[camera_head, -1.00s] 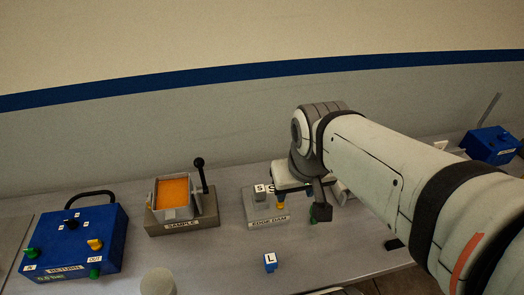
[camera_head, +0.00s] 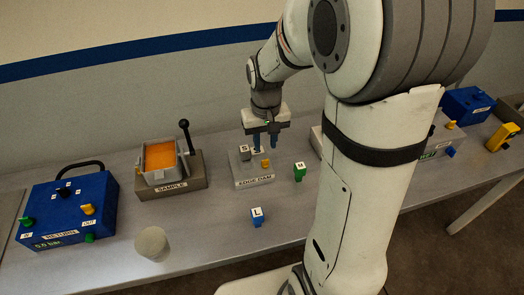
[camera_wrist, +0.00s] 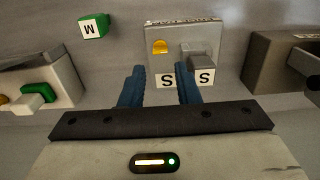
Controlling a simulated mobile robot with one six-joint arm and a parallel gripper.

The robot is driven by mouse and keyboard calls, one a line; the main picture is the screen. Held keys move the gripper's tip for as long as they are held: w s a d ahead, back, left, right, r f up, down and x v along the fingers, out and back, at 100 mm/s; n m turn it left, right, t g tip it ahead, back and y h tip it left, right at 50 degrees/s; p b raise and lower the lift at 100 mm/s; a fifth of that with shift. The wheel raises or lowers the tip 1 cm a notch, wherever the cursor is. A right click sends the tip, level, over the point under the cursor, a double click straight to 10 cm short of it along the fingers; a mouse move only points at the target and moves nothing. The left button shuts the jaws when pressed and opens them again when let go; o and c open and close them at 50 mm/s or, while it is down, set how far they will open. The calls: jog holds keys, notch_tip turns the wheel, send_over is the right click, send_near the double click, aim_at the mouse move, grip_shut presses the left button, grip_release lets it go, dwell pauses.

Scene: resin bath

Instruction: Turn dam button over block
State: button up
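The edge dam block (camera_head: 252,180) is a grey plate with an "EDGE DAM" label on the table. It also shows in the wrist view (camera_wrist: 212,32). A yellow button (camera_head: 265,163) sits on it, a half-round shape in the wrist view (camera_wrist: 160,46). A grey block (camera_head: 245,152) with an "S" label stands beside it; a second "S" label shows next to it. My gripper (camera_head: 265,149) points down over the rear of the plate. In the wrist view its two blue fingers (camera_wrist: 161,70) are apart, with one "S" label seen between them. I cannot tell whether they touch anything.
A green M block (camera_head: 299,172) and a blue L block (camera_head: 257,218) stand right and in front. The sample holder (camera_head: 183,176), with an upright black lever, is close on the left. A blue return box (camera_head: 70,215) and a grey cylinder (camera_head: 152,243) stand farther left.

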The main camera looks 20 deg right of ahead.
aim_at(265, 160)
notch_tip(265, 160, down, 7)
jog(key=shift+r, duration=0.1)
jog(key=shift+c, duration=0.4)
grip_shut()
